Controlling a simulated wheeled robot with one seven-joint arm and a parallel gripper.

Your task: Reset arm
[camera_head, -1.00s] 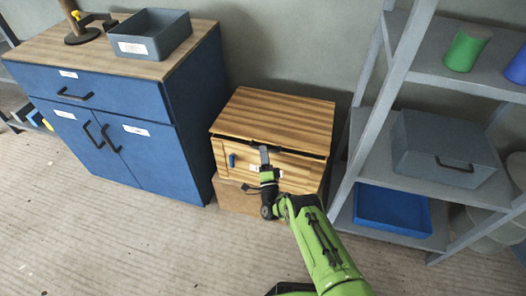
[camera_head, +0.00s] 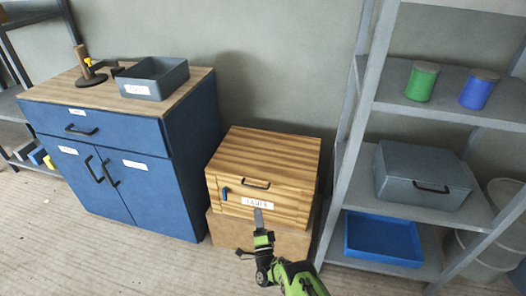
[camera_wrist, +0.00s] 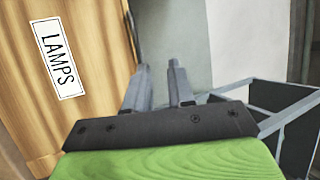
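My gripper (camera_head: 258,222) is in front of the wooden box labelled LAMPS (camera_head: 245,160), low by its front face. In the wrist view its two grey fingers (camera_wrist: 160,88) stand apart with nothing between them, so it is open. The box's front has a dark handle (camera_head: 256,184), a blue latch (camera_head: 225,193) and a white label (camera_head: 257,203). No gap shows under the box's top. The label also fills part of the wrist view (camera_wrist: 58,60), left of the fingers. The fingertips look clear of the box.
The LAMPS box sits on a brown box (camera_head: 228,230). A blue cabinet (camera_head: 130,165) with a grey bin (camera_head: 152,78) stands to the left. A grey shelf (camera_head: 450,105) on the right holds green and blue cans, a grey case (camera_head: 420,175) and a blue tray (camera_head: 383,238).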

